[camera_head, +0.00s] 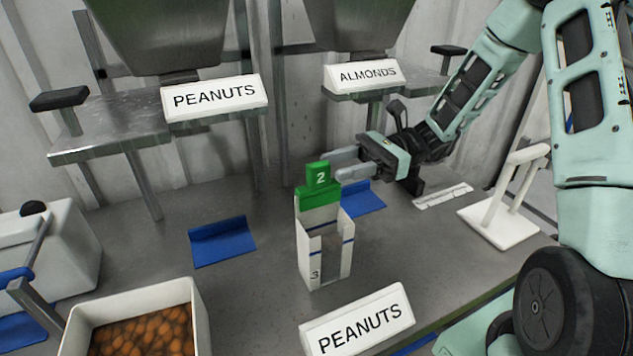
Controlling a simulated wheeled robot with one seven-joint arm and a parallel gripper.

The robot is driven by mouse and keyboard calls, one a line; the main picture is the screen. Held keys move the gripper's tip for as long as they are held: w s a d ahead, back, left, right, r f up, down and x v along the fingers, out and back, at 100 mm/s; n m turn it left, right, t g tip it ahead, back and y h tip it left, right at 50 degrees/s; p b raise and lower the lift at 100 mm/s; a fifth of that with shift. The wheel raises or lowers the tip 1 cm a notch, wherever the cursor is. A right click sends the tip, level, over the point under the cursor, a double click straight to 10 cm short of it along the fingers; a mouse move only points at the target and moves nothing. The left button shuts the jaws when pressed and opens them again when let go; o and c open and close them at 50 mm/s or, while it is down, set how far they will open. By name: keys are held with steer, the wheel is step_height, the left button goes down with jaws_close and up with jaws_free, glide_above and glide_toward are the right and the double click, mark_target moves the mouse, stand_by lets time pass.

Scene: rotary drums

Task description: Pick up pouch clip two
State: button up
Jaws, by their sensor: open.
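Pouch clip two is the green clip (319,191) marked "2". It sits upright at the top back of a white stand (311,262) marked "3" lower down, in the middle of the table. My gripper (340,165) reaches in from the right with its pale fingers pointing left. The fingertips are right beside the clip's upper part. The fingers are apart; I cannot tell whether they touch the clip. The lower part of the clip meets the stand.
Blue pieces (222,241) lie left of the stand and behind it. A white bin (136,315) of brown nuts is front left. PEANUTS (215,97) and ALMONDS (362,75) signs hang under hoppers. Another PEANUTS sign (358,320) stands in front. A white holder (503,214) is at right.

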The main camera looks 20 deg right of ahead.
mark_target(319, 163)
steer(key=a, duration=0.3)
steer(key=a+p, duration=0.1)
steer(key=a, duration=0.1)
steer(key=shift+s+f, duration=0.2)
steer(key=shift+f, duration=0.05)
jaws_close()
steer(key=shift+r+p, duration=1.5)
steer(key=shift+p, duration=0.3)
steer(key=shift+r+p, duration=0.25)
steer(key=shift+p, duration=0.05)
